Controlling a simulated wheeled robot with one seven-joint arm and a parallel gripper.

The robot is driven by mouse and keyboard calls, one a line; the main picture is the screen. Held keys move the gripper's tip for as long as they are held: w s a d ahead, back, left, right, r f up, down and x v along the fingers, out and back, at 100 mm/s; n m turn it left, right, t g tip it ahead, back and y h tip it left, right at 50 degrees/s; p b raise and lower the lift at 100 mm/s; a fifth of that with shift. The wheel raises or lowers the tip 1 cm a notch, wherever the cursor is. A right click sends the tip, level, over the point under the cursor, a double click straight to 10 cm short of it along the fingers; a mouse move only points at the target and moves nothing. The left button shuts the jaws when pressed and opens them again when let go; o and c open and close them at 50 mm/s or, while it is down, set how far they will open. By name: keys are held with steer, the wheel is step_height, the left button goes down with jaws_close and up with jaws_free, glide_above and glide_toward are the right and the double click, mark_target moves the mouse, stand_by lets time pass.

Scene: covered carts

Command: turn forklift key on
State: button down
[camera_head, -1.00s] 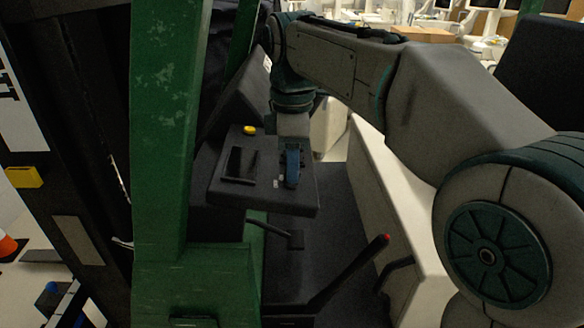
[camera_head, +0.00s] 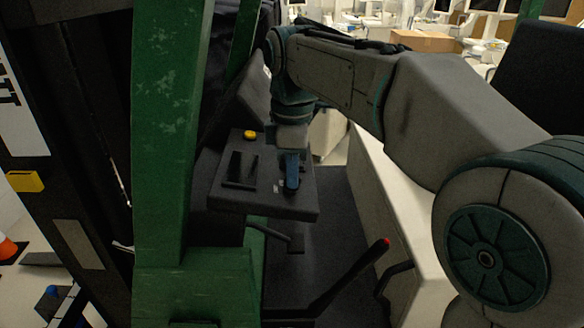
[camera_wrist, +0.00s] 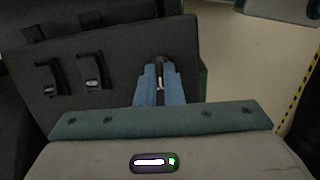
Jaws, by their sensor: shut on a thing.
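The forklift's dark control panel (camera_head: 225,196) is in the middle of the head view. My gripper (camera_head: 291,187) points down onto the right part of this panel. In the wrist view, my gripper's two blue fingers (camera_wrist: 160,84) are closed together around a small key (camera_wrist: 160,76) at the panel's edge. The key shows only as a thin light piece between the fingertips; the fingers hide most of it. I cannot tell at what angle it is turned.
A yellow button (camera_head: 249,135) and a dark recess (camera_head: 241,168) are on the panel left of my gripper. A green post (camera_head: 165,130) stands at the left. A red-tipped lever (camera_head: 352,275) rises in front, and a pale side panel (camera_head: 385,205) is at right.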

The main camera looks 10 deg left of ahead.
steer(key=m+p, duration=0.2)
steer(key=shift+r+m+g+p, duration=0.25)
steer(key=shift+m+g+p, duration=0.05)
steer(key=shift+m+p, duration=0.1)
steer(key=m+p, duration=0.2)
steer(key=shift+w+m+g, duration=0.1)
steer(key=shift+m+g, duration=0.2)
steer(key=m+p, duration=0.1)
steer(key=m, duration=0.1)
steer(key=m+g+p, duration=0.1)
steer(key=m+p, duration=0.1)
steer(key=m, duration=0.1)
steer(key=shift+w+f+m+y, duration=0.1)
steer(key=shift+f+m+y, duration=0.1)
steer(key=shift+m+y, duration=0.1)
steer(key=shift+d, duration=0.1)
steer(key=c, duration=1.6)
jaws_free()
steer(key=shift+o, duration=0.2)
steer(key=v, duration=1.3)
steer(key=shift+r+p, duration=0.35)
